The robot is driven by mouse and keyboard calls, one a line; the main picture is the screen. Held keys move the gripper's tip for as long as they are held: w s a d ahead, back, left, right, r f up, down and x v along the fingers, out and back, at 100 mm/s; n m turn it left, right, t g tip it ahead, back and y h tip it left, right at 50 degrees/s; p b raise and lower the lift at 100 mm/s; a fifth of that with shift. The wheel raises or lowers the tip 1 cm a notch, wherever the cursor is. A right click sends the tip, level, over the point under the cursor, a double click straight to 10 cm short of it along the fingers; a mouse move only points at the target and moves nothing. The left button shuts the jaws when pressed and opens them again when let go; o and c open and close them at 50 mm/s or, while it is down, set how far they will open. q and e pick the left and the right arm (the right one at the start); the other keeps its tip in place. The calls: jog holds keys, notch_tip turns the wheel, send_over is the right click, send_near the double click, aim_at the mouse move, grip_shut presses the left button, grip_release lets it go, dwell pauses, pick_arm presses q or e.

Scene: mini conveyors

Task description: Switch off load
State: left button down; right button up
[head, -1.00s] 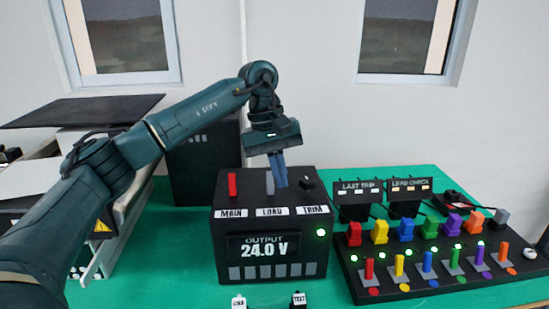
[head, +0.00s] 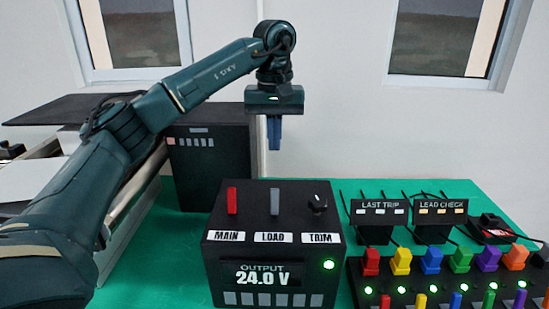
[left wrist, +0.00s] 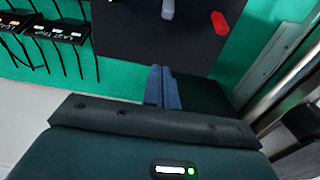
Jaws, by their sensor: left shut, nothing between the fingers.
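The power supply box (head: 215,262) stands on the green table. Its top has a red lever (head: 232,201) behind the MAIN label, a grey lever (head: 275,201) behind the LOAD label (head: 273,237) and a black knob (head: 317,203) behind TRIM. The display (head: 262,274) reads 24.0 V and a green lamp (head: 329,265) is lit. My left gripper (head: 274,146) is shut and empty, pointing down above and behind the LOAD lever, apart from it. The left wrist view shows the shut fingers (left wrist: 162,70), the grey lever (left wrist: 168,10) and the red lever (left wrist: 220,22). My right gripper is not in view.
A black cabinet (head: 211,170) stands behind the box. To the right are the LAST TRIP (head: 380,211) and LEAD CHECK (head: 440,211) panels with wires, and a black board with several coloured plugs and levers. Green table shows between cabinet and panels.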

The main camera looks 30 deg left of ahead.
aim_at(275, 201)
pick_arm(q)
notch_tip(275, 201, down, 9)
jog(key=shift+r+p, duration=0.2)
jog(key=shift+p, duration=0.15)
jog(key=shift+s+d, duration=0.2)
jog(key=shift+s, duration=0.15)
jog(key=shift+s+d+r+p, duration=0.2)
jog(key=shift+s+d+p, duration=0.15)
jog(key=shift+s, duration=0.2)
jog(key=shift+s+d+r+p, duration=0.2)
jog(key=shift+s+d+p, duration=0.1)
jog(key=shift+s, duration=0.25)
jog(key=shift+s+d, duration=0.1)
jog(key=shift+s, duration=0.05)
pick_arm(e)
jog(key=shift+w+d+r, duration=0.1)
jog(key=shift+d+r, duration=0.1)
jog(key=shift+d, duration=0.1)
